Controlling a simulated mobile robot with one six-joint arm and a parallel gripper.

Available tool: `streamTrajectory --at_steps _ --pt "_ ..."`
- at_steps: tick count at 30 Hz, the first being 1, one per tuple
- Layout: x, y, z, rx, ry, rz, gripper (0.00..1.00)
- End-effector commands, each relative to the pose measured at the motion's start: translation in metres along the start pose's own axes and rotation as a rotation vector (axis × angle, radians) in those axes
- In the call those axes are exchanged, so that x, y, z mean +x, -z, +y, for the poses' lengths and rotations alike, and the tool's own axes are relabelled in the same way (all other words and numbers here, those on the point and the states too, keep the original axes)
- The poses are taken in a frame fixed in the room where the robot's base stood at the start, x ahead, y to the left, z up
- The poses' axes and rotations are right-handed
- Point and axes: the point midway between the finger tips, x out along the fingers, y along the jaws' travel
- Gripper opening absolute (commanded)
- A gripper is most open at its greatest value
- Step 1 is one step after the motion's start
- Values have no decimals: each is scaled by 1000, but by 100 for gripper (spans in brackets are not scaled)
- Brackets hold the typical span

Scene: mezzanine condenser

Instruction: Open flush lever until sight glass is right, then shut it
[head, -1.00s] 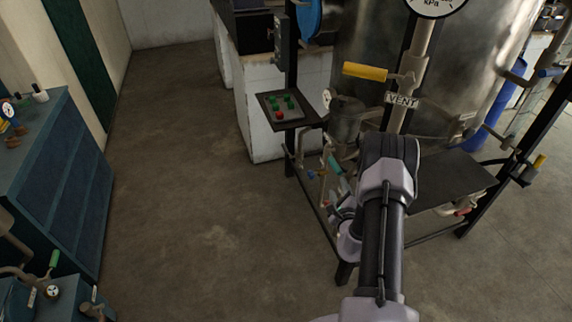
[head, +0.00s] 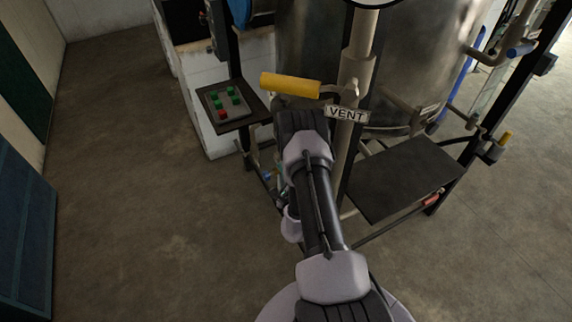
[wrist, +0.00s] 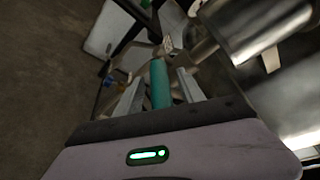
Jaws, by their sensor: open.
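A teal lever handle (wrist: 160,84) stands between the two fingers of my gripper (wrist: 161,78) in the wrist view. The fingers are apart, one on each side of the handle, and a gap shows on both sides. I cannot read a label that names this handle as the flush lever. Pale pipework (wrist: 132,60) lies just beyond the fingertips. In the head view my arm hides the gripper and most of the low pipework. I cannot make out the sight glass in either view.
A yellow lever (head: 290,85) and a VENT plate (head: 346,114) sit above my arm, close to it. A button panel (head: 226,102) is to the left. A dark shelf (head: 405,178) on the frame is to the right. The floor (head: 130,220) at left is clear.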

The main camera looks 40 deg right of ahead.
Motion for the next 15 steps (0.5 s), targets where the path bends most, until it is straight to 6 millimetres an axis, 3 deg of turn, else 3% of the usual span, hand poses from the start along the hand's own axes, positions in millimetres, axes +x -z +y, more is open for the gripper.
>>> streamTrajectory --at_steps 8,15 --pt "0 0 1 0 1 1 46" --pt "0 0 0 0 1 1 1"
